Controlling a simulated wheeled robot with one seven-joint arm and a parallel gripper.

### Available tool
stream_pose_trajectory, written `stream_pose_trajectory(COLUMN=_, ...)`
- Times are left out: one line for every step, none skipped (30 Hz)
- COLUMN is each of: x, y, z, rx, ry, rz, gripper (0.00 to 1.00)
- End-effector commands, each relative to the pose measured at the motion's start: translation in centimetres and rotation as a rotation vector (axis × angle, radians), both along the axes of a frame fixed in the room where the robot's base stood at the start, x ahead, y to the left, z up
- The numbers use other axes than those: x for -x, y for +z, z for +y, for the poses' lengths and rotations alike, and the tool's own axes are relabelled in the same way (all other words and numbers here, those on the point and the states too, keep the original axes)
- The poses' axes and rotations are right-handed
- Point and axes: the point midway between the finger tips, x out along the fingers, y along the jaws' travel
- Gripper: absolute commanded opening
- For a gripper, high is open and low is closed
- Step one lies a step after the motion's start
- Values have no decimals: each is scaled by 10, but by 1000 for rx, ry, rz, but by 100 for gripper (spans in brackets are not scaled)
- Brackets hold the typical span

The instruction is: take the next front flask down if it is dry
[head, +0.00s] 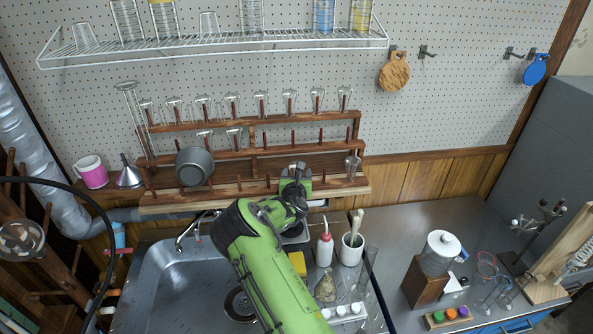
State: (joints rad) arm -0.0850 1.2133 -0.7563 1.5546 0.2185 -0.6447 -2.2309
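A wooden drying rack (250,188) with pegs in stepped rows stands against the pegboard behind the sink. One clear glass flask (352,166) hangs upside down at the right end of its front row. Whether it is wet or dry is too small to tell. The other front pegs that I can see carry no flask, and a dark grey pot (194,167) sits at the left. My gripper (296,174) is at the front row, left of the flask and apart from it. My arm hides its fingers in part, so its opening does not show.
Below are the metal sink (170,285), a yellow sponge (298,263), a wash bottle (324,248) and a white brush pot (351,249). A wire shelf (215,48) with glassware hangs above.

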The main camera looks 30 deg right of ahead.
Motion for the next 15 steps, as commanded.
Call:
stream_pose_trajectory(x=-2, y=0, z=-1, rx=0, ry=1, rz=0, gripper=67)
stream_pose_trajectory(x=-2, y=-1, z=-1, rx=1, ry=1, rz=0, gripper=67)
stream_pose_trajectory(x=-2, y=-1, z=-1, rx=1, ry=1, rz=0, gripper=67)
stream_pose_trajectory(x=-2, y=-1, z=-1, rx=1, ry=1, rz=0, gripper=67)
stream_pose_trajectory(x=-2, y=-1, z=-1, rx=1, ry=1, rz=0, gripper=67)
stream_pose_trajectory(x=-2, y=-1, z=-1, rx=1, ry=1, rz=0, gripper=67)
stream_pose_trajectory(x=-2, y=-1, z=-1, rx=1, ry=1, rz=0, gripper=66)
stream_pose_trajectory(x=-2, y=-1, z=-1, rx=0, ry=1, rz=0, gripper=61)
stream_pose_trajectory(x=-2, y=-1, z=-1, rx=0, ry=1, rz=0, gripper=55)
stream_pose_trajectory(x=-2, y=-1, z=-1, rx=0, ry=1, rz=0, gripper=51)
stream_pose_trajectory(x=-2, y=-1, z=-1, rx=0, ry=1, rz=0, gripper=46)
stream_pose_trajectory(x=-2, y=-1, z=-1, rx=0, ry=1, rz=0, gripper=40)
stream_pose_trajectory(x=-2, y=-1, z=-1, rx=0, ry=1, rz=0, gripper=35)
stream_pose_trajectory(x=-2, y=-1, z=-1, rx=0, ry=0, rz=0, gripper=31)
stream_pose_trajectory(x=-2, y=-1, z=-1, rx=0, ry=0, rz=0, gripper=24)
